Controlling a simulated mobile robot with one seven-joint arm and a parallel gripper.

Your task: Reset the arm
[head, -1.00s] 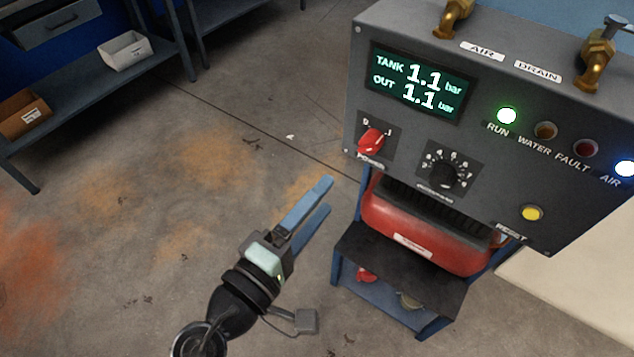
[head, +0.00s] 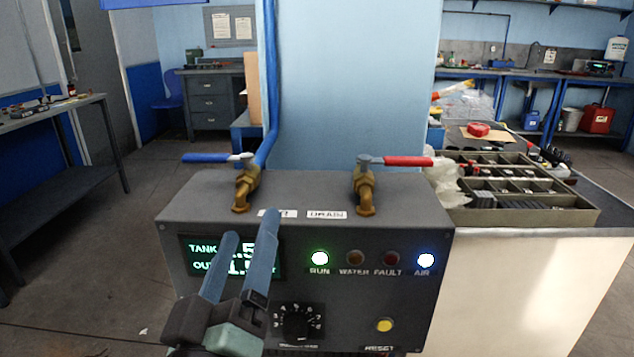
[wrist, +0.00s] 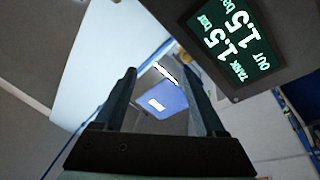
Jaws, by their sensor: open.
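My gripper (head: 250,226) is open and empty, its blue fingers pointing up in front of the left part of the grey control box (head: 350,236). It also shows in the wrist view (wrist: 160,72), with nothing between its fingers. It partly covers the display (head: 204,248), which reads 1.5 bar for TANK and OUT in the wrist view (wrist: 236,38). The RUN lamp (head: 320,258) glows green and the AIR lamp (head: 426,260) glows bluish white. The WATER lamp (head: 355,258) and FAULT lamp (head: 391,258) are dark. The power switch is hidden.
The blue-handled valve (head: 245,186) and red-handled valve (head: 365,190) stand on the box, handles pointing left and right. A dial (head: 301,322) and yellow RESET button (head: 385,325) are on its front. A bench with a compartment tray (head: 530,218) stands right.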

